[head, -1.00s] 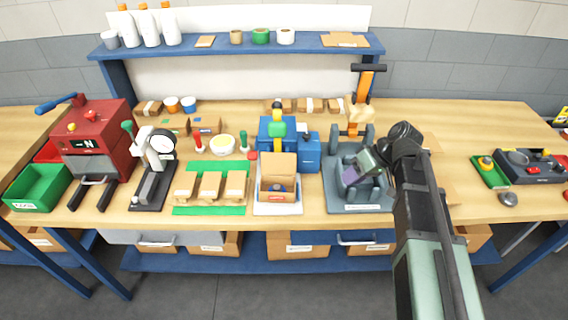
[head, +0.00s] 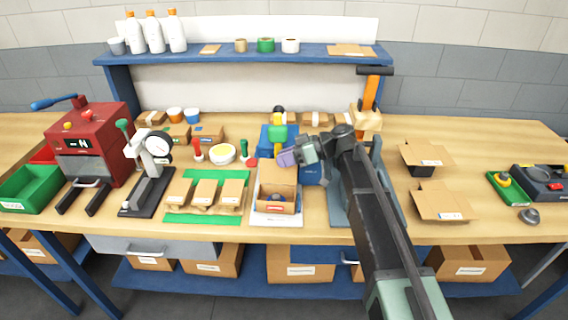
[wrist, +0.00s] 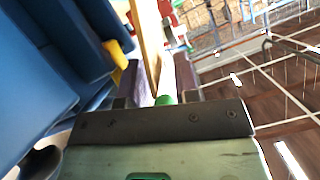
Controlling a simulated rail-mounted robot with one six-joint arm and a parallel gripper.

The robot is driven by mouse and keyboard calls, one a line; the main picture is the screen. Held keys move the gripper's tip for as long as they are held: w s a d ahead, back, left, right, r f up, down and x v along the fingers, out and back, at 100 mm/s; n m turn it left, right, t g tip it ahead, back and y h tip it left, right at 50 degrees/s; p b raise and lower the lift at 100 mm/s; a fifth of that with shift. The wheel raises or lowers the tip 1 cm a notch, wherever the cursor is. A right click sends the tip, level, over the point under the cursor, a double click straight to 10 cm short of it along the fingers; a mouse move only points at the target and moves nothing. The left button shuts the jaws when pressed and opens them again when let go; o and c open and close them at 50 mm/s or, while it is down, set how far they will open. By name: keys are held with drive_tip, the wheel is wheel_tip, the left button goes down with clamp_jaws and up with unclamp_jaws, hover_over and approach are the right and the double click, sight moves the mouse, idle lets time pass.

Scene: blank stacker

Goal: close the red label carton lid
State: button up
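The red label carton (head: 275,208) sits on a white tray at the middle of the bench, with a red label on its front. Its lid (head: 277,173) stands up at the back of the box, so the carton is open. A dark item shows inside. My gripper (head: 288,157) is at the upper right of the lid. In the wrist view, my gripper (wrist: 162,85) has its fingers apart.
A blue machine (head: 310,172) stands just behind and right of the carton. A green mat (head: 210,218) with several small boxes lies to its left. Two more open cartons (head: 420,158) (head: 440,203) stand at the right. A green-handled tool (head: 249,147) is behind the mat.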

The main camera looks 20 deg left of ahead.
drive_tip(key=shift+a, duration=0.2)
clamp_jaws()
drive_tip(key=shift+s, duration=0.15)
